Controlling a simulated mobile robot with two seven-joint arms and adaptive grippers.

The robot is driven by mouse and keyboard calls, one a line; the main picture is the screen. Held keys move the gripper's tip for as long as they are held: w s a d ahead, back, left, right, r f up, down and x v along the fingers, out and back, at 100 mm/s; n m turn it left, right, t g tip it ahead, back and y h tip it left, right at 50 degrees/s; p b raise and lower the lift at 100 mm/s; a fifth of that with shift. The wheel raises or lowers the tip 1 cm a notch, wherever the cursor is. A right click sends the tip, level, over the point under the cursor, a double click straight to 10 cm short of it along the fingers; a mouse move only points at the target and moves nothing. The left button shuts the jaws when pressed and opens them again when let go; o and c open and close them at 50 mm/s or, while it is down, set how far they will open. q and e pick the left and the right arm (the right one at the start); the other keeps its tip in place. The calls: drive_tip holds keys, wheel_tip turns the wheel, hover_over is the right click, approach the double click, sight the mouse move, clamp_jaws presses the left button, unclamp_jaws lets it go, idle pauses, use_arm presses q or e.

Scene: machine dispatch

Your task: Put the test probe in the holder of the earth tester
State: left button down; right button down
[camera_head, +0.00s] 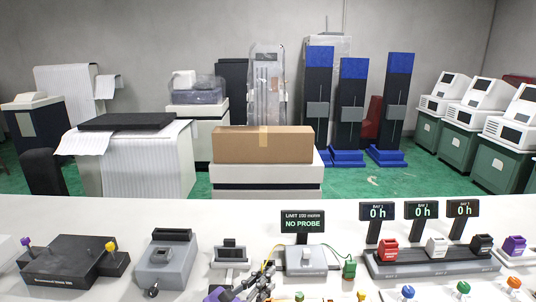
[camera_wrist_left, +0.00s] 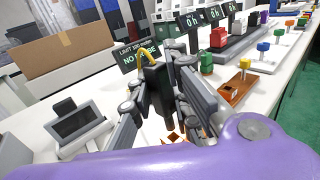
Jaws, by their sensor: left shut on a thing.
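The earth tester (camera_head: 294,262) is a grey box on the white bench, with a light raised block on top. The fingers hide most of the tester there. My right gripper is not in view.
A green plug-like piece (camera_head: 349,269) stands right of the tester. A charging rack (camera_head: 432,263) with red, white and black blocks is farther right. Grey devices (camera_head: 229,253) and (camera_head: 165,262) and a black box (camera_head: 62,265) stand left. Coloured knobs line the front right.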

use_arm(q)
drive_tip(key=s+a+r+n+t+y, duration=0.2)
drive_tip(key=s+a+r+n+y, duration=0.1)
drive_tip(key=s+a, duration=0.4)
drive_tip(key=s+a+r+n+t+y, duration=0.2)
drive_tip(key=s+a+r+n+y, duration=0.1)
drive_tip(key=s+a+y, duration=0.5)
drive_tip(key=shift+s+a+r+n+b, duration=0.2)
drive_tip(key=shift+s+r+n+b, duration=0.15)
drive_tip(key=shift+s+n, duration=0.6)
drive_tip(key=shift+a, duration=0.1)
